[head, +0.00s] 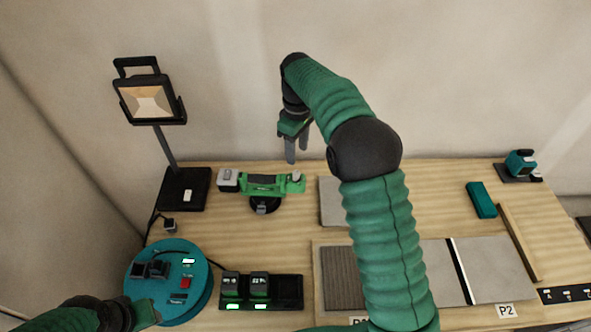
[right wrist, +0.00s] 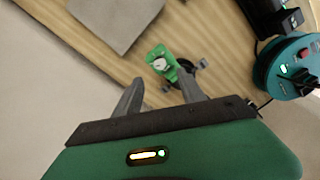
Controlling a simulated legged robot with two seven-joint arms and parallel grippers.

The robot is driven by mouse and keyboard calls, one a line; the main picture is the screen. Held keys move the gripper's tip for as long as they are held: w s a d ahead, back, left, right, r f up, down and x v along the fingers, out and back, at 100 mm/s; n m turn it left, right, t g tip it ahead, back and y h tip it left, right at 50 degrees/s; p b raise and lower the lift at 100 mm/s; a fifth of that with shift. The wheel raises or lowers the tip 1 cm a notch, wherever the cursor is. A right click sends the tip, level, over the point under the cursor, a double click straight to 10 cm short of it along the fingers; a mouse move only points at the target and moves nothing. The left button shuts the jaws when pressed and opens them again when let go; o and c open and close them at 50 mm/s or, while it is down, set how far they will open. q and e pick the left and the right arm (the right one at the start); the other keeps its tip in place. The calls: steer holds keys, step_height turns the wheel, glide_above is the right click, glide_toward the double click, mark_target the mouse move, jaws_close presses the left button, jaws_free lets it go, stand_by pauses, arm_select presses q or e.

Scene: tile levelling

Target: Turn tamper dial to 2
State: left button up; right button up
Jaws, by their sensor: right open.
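The green tamper (head: 265,184) lies on the table at the back, with a round black foot under it and a grey block at its left end. A pale knob, likely the dial (head: 297,177), sits on its right end; it also shows in the right wrist view (right wrist: 160,64). Its setting is too small to read. My right gripper (head: 297,156) is open and empty, fingers down, above and apart from the dial end. In the right wrist view the tamper (right wrist: 168,70) shows beyond and between the fingertips (right wrist: 160,82). My left gripper (head: 146,313) is partly in view at lower left; its jaws are unclear.
A work lamp (head: 150,100) stands at back left. A round teal unit (head: 198,293) and a black charger (head: 289,292) with batteries are in front. Grey tiles (head: 498,262) lie right, near a teal block (head: 481,200). A grey slab (head: 332,205) lies right of the tamper.

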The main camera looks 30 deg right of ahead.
mark_target(296, 172)
steer(key=f, duration=0.8)
steer(key=shift+w+f, duration=0.2)
steer(key=shift+w, duration=0.15)
steer(key=shift+s+f, duration=0.15)
steer(key=shift+f, duration=0.4)
steer(key=shift+c, duration=0.5)
jaws_close()
